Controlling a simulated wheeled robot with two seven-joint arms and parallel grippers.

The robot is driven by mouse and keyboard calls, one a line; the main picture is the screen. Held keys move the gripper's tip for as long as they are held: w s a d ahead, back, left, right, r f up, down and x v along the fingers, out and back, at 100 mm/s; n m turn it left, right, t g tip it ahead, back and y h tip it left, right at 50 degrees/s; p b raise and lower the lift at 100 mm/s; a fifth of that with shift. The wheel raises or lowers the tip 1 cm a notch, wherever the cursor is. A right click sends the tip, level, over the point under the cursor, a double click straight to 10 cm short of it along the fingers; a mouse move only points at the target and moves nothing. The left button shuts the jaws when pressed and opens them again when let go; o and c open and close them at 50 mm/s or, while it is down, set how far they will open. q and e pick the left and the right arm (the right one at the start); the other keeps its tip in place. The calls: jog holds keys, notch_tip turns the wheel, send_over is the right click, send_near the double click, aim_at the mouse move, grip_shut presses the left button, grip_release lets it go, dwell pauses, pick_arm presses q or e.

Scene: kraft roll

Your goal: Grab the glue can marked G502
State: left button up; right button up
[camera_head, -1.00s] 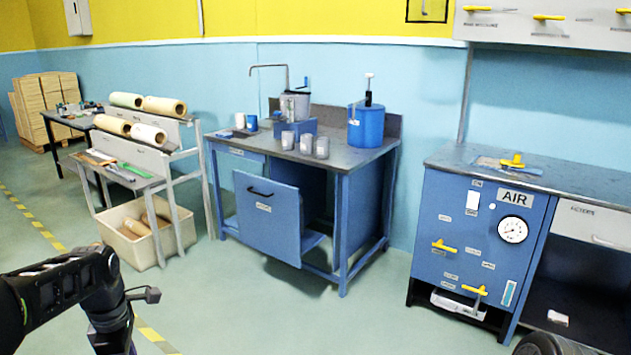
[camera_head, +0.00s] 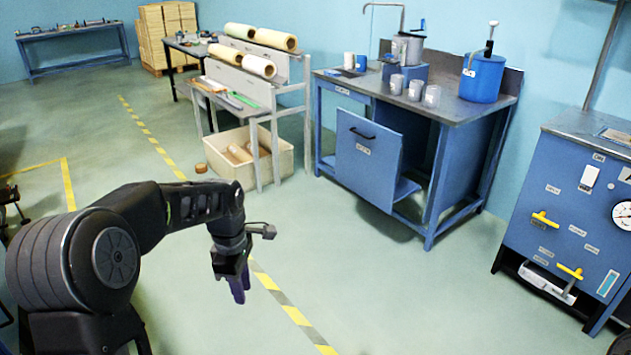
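Three small grey cans stand on the blue workbench: a left one (camera_head: 396,84), a middle one (camera_head: 415,90) and a right one (camera_head: 432,96). A white can (camera_head: 349,60) and a blue can (camera_head: 361,63) stand farther left on the same top. The markings are too small to read, so I cannot tell which can is G502. My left gripper (camera_head: 239,288) hangs pointing down over the floor, in front of the bench and well apart from the cans. Its purple fingers look close together, but their gap is unclear. My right gripper is out of view.
The workbench (camera_head: 470,105) has an open blue door (camera_head: 366,160) at its front. A large blue pot (camera_head: 482,78) stands at its right. A roll rack (camera_head: 275,90) and a cream bin (camera_head: 225,150) stand left. The blue AIR cabinet (camera_head: 560,200) is right. Open floor lies between.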

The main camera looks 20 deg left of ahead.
pick_arm(q)
jog(key=s+d+f+m+h, duration=0.1)
jog(key=s+d+f+m, duration=0.35)
jog(key=d+f, duration=0.55)
jog(key=s+d+f+m+h, duration=0.1)
jog(key=s+d+f+m, duration=0.2)
jog(key=d+f+m, duration=0.65)
jog(key=s+d+f+m+h, duration=0.1)
jog(key=s+d+f+m, duration=0.1)
jog(key=s+d+f, duration=0.2)
jog(key=s+d+f+m+p, duration=0.1)
jog(key=s+d+f, duration=0.3)
jog(key=s, duration=0.6)
jog(key=shift+m+t+h, duration=0.3)
jog(key=shift+m+h, duration=0.1)
jog(key=shift+m, duration=0.2)
jog(key=shift+o, duration=0.2)
